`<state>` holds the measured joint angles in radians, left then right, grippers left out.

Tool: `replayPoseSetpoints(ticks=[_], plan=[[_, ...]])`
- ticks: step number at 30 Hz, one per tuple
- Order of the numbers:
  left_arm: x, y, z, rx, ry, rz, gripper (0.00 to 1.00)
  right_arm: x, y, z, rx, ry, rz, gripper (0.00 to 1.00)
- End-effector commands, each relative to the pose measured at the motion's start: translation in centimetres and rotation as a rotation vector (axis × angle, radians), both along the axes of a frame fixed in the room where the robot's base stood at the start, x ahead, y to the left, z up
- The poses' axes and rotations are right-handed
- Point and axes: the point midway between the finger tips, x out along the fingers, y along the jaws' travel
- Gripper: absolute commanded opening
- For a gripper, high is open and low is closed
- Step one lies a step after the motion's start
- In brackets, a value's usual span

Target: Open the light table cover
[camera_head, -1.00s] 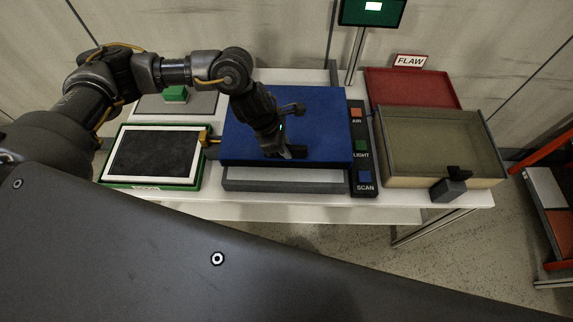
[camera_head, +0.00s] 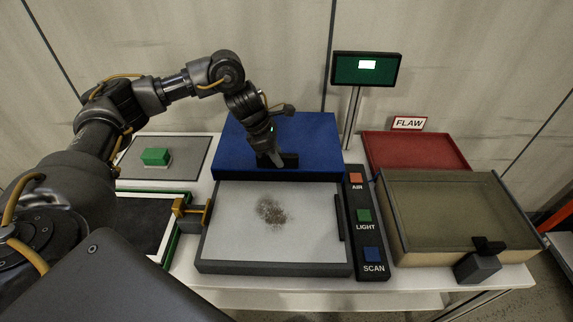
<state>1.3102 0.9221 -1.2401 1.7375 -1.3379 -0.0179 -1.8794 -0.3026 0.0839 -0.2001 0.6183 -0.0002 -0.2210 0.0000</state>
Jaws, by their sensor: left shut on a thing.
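The blue light table cover (camera_head: 310,143) is at the back of the light table, slid off the work surface. The light table (camera_head: 239,238) shows a pale panel in a dark frame with a brown-grey speckled patch in the middle. My left gripper (camera_head: 275,162) is at the front edge of the cover, shut on the dark handle (camera_head: 291,160). Its fingertips are partly hidden. My right gripper is not in view.
Right of the light table is a button strip with AIR, LIGHT (camera_head: 364,215) and SCAN. A glass-lidded box (camera_head: 455,258) and red FLAW tray (camera_head: 372,152) are further right. A yellow bracket (camera_head: 207,212) and black-panelled frame sit left. A green block (camera_head: 155,156) lies behind.

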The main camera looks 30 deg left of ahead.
Motion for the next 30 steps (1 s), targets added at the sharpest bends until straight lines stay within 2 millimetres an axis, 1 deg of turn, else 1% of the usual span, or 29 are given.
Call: replayPoseSetpoints(ticks=[1, 3, 8, 9, 13, 17, 23, 26, 29, 30], plan=[[0.0, 0.0, 0.1, -0.002, -0.001, 0.001, 0.0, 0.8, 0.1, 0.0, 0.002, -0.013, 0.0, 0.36], [0.0, 0.0, 0.1, -0.001, -0.001, 0.001, 0.0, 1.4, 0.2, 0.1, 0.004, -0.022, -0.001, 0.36], [0.1, 0.0, 0.1, 0.0, -0.001, 0.0, 0.0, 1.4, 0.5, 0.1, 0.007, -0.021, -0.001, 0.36], [0.1, 0.0, 0.1, 0.0, -0.001, 0.0, 0.22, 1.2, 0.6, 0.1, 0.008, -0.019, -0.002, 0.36], [0.1, 0.0, 0.1, 0.001, 0.0, -0.001, 0.39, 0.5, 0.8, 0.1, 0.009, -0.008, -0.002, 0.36], [0.1, -0.1, 0.1, 0.001, 0.0, -0.001, 0.4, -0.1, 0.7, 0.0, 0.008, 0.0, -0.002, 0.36], [0.0, 0.0, 0.2, 0.001, 0.0, -0.002, 0.4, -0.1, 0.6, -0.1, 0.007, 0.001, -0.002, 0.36], [0.0, 0.3, 1.1, 0.0, -0.004, -0.002, 0.4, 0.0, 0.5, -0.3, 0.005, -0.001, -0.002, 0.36], [-0.4, 0.9, 2.7, 0.001, -0.006, -0.002, 0.4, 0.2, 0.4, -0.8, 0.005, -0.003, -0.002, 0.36], [-0.5, 1.2, 3.5, 0.002, -0.006, -0.001, 0.4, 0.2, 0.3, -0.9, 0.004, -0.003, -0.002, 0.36]])
